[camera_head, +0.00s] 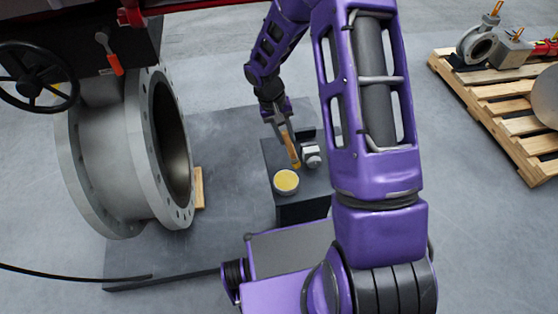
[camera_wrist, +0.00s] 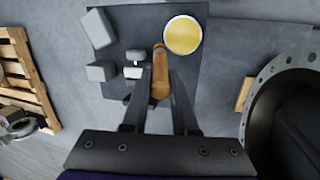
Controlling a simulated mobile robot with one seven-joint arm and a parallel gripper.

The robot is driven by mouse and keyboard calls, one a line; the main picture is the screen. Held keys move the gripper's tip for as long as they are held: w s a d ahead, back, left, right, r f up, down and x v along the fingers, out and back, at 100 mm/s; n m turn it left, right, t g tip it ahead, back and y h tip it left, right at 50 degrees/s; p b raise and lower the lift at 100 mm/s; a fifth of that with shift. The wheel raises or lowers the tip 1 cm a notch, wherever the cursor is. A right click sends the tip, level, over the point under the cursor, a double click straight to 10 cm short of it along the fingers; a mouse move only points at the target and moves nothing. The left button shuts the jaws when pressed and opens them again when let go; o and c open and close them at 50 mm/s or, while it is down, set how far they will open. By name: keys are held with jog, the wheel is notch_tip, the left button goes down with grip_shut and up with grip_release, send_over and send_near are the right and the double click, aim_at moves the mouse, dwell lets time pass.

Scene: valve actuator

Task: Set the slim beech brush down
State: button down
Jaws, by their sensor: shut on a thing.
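The slim beech brush (camera_head: 291,150) is tan and long, held over the dark stand (camera_head: 300,212) with its lower end near the round tin. My gripper (camera_head: 284,126) is shut on it from above. In the wrist view the brush (camera_wrist: 160,80) lies between the two dark fingers of my gripper (camera_wrist: 164,74), its far end reaching toward the tin. I cannot tell whether the brush touches the stand top. The fingers hide part of its sides.
A tin with yellow contents (camera_head: 286,181) stands on the stand's near part, close to the brush. A small grey fitting (camera_head: 311,155) is at its right. Grey blocks (camera_wrist: 101,72) show in the wrist view. A large flanged pipe (camera_head: 120,150) stands left, a pallet (camera_head: 510,115) right.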

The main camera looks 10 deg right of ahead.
jog(key=w+r+m+t+y, duration=0.1)
jog(key=w+r+m+y, duration=0.2)
jog(key=w, duration=0.3)
notch_tip(320, 180, down, 9)
jog(key=shift+a+b, duration=0.35)
jog(key=shift+b, duration=0.1)
jog(key=c, duration=0.7)
grip_release()
jog(key=shift+s+f, duration=0.1)
notch_tip(320, 180, up, 12)
jog(key=shift+r+p, duration=0.15)
jog(key=shift+p, duration=0.5)
